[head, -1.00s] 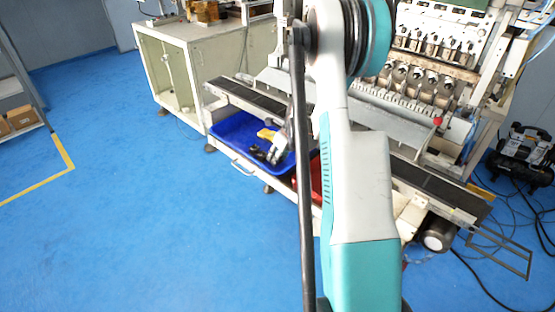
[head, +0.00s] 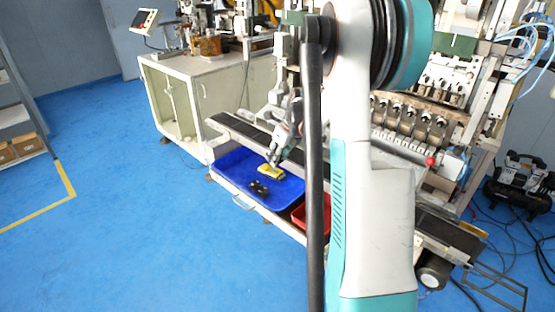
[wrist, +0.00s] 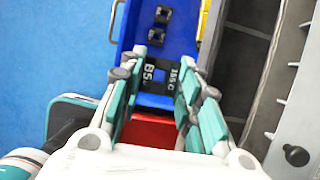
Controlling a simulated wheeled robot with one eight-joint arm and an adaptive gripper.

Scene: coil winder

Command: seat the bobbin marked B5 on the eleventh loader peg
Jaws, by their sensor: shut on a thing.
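The bobbin marked B5 (wrist: 161,78) is a dark, square-looking piece with white lettering. It sits between the fingers of my gripper (wrist: 164,62), which is shut on it. In the head view my gripper (head: 274,156) hangs over the back part of the blue tray, close above a yellow item; the bobbin cannot be made out there. The winder with its row of metal heads (head: 410,118) stands to the right, partly hidden by my arm. I cannot pick out the eleventh loader peg.
The blue tray (head: 232,165) holds several small black pieces (head: 258,187) and a yellow item (head: 271,172). A red tray (head: 298,216) is beside it. A dark belt (head: 240,126) runs behind the trays. A red knob (head: 430,161) sticks out at the winder.

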